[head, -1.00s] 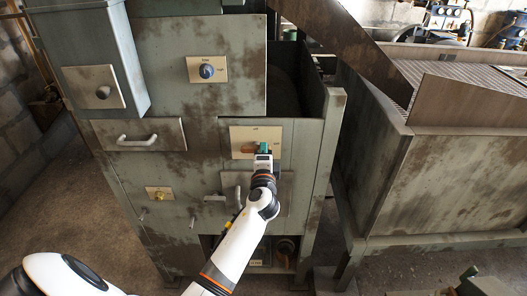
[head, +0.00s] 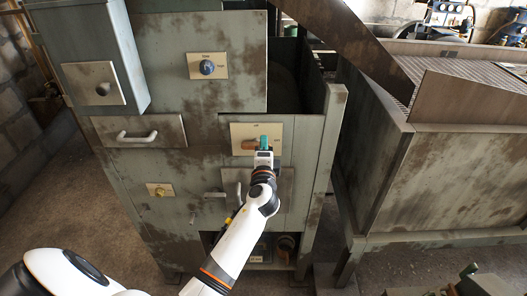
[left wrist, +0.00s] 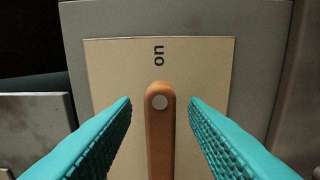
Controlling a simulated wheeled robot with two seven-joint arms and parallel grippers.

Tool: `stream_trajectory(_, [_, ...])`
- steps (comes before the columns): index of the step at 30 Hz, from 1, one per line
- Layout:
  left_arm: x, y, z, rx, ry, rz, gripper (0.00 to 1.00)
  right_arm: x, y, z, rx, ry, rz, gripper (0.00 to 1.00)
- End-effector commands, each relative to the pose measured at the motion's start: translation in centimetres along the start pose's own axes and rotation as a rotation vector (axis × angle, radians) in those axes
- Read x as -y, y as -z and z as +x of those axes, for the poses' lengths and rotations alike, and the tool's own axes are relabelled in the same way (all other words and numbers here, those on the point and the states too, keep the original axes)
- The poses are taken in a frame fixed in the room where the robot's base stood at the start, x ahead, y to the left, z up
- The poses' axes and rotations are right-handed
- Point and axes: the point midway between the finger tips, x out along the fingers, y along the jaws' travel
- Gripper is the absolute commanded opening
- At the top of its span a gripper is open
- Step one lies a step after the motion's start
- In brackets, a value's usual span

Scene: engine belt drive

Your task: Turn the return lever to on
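The return lever (left wrist: 160,150) is an orange-brown bar with a pale round pivot cap, on a tan plate (left wrist: 110,75) marked "on" in sideways letters. In the left wrist view the bar runs from the cap down to the bottom edge. In the head view the lever (head: 248,144) shows just left of my left gripper (head: 264,143), which partly covers the plate (head: 240,130). My left gripper's teal fingers (left wrist: 160,115) are open, one on each side of the bar, with a gap on both sides. My right gripper is not in view.
A blue knob (head: 207,67) on its plate sits above left. A drawer handle (head: 137,138) and a brass-coloured knob (head: 160,190) are farther left. A grey handle (head: 239,192) is below the lever. A large bin (head: 450,180) stands at the right.

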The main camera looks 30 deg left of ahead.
Motion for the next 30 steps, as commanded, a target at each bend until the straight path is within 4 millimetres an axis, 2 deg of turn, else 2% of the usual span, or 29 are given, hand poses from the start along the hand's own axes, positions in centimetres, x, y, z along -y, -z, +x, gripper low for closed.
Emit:
stream_trajectory(5, [0.3,-0.1,-1.7,0.002,0.002,-0.001,0.4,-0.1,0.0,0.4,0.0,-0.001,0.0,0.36])
stream_trajectory(12, [0.3,0.0,-6.7,0.001,0.002,-0.003,0.4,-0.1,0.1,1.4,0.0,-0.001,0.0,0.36])
stream_trajectory(18, [0.3,0.0,-10.2,0.001,0.002,-0.002,0.4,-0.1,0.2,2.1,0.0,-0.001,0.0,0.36])
stream_trajectory(24, [0.1,0.1,-11.8,-0.001,0.0,0.001,0.4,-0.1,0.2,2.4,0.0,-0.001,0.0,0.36])
stream_trajectory(30, [0.0,0.1,-11.9,-0.001,0.0,0.001,0.4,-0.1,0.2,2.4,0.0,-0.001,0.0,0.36])
